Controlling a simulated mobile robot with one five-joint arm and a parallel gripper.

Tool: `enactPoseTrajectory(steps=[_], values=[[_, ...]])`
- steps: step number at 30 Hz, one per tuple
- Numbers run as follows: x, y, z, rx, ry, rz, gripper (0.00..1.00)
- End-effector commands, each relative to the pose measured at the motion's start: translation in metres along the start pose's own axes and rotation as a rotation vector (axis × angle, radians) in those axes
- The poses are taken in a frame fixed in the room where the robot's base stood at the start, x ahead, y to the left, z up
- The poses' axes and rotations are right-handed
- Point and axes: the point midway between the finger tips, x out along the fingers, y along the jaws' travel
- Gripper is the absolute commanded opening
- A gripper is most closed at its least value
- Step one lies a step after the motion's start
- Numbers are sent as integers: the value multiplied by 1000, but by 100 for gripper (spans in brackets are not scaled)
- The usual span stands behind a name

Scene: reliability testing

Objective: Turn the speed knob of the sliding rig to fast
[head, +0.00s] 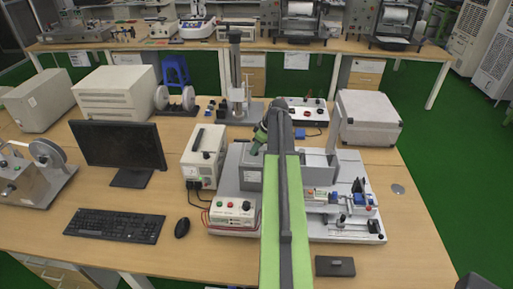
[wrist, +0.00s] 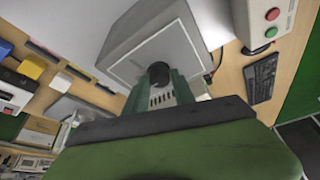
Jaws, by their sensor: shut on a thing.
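The sliding rig (head: 335,233) stands on the desk, its pale base partly behind my arm. Its grey box (head: 249,181) is left of my arm; a grey box also fills the upper middle of the wrist view (wrist: 150,40). A round black knob (wrist: 158,73) sits on that box's face. My gripper (wrist: 160,82) has its two green fingers either side of the knob, shut on it. In the head view my gripper (head: 258,138) is small, over the grey box, and the knob is hidden. I cannot read the knob's setting or any mark.
A control box with red and green buttons (head: 234,214) stands left of the rig's front. A monitor (head: 118,148), keyboard (head: 114,226) and mouse (head: 182,228) lie further left. A tall stand (head: 236,80) rises behind. The desk's front right is mostly clear.

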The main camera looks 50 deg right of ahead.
Motion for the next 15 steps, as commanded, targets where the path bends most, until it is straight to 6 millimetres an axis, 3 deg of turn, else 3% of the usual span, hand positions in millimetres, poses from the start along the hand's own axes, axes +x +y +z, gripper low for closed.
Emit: enactPoseTrajectory(steps=[15], values=[[0, -4, 0, 425, -2, 178, 0]])
